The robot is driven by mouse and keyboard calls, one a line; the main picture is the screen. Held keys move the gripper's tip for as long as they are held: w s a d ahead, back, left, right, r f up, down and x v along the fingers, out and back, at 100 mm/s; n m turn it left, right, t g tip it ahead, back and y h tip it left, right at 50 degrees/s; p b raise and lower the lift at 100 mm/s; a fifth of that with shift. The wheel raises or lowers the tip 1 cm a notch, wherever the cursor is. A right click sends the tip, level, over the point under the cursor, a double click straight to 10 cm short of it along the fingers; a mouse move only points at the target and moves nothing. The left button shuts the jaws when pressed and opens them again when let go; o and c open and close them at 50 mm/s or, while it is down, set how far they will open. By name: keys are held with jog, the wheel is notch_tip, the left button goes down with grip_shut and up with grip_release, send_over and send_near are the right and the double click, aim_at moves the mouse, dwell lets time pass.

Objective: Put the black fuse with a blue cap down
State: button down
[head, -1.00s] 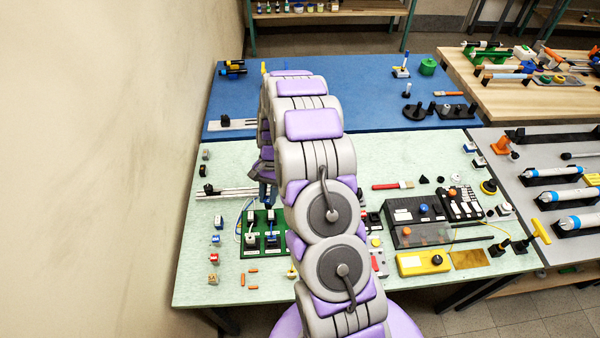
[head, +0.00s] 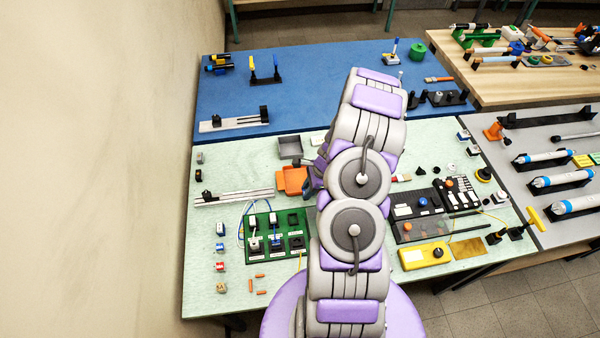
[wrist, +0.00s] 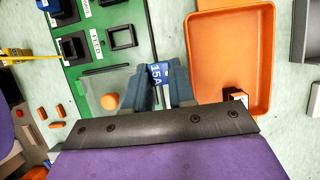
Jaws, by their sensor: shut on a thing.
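My gripper (wrist: 157,88) is shut on the fuse with a blue cap (wrist: 157,74), marked "15A", in the wrist view. Only the blue cap shows clearly between the fingertips; the black body is hidden. In the wrist view, the fuse is seen over the right edge of the green board (wrist: 112,62), left of the orange tray (wrist: 204,60). In the head view, my gripper (head: 309,186) is partly hidden by my arm, beside the orange tray (head: 284,188). The fuse cannot be made out there.
A small white-and-dark block (wrist: 238,97) is at the orange tray's near end. A grey tray (head: 290,147) stands behind it.

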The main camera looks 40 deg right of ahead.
jog(key=w+d, duration=0.1)
jog(key=w, duration=0.2)
jog(key=w+d, duration=0.2)
jog(key=w, duration=0.1)
jog(key=w+d+f, duration=0.1)
jog(key=w, duration=0.3)
jog(key=shift+d, duration=0.15)
notch_tip(320, 180, down, 4)
jog(key=shift+r, duration=0.2)
jog(key=c, duration=0.9)
grip_release()
jog(key=shift+c, duration=0.2)
jog(key=shift+r, duration=0.1)
jog(key=v, duration=1.2)
jog(key=s+a+r+n+g, duration=0.1)
jog(key=s+a+r+n, duration=0.2)
jog(key=a+r+n, duration=0.6)
jog(key=s+a+r+n+g, duration=0.2)
jog(key=s+a+r+n, duration=0.1)
jog(key=a+r, duration=1.1)
jog(key=s+a+r+n+h, duration=0.2)
jog(key=s+a+n, duration=0.4)
jog(key=s, duration=0.6)
jog(key=s+a+r+n+g+h, duration=0.1)
jog(key=s+a+r+n, duration=0.3)
jog(key=s, duration=0.9)
jog(key=shift+a+r+n+h, duration=0.3)
jog(key=shift+a+n+h, duration=0.1)
jog(key=shift+a+n, duration=0.8)
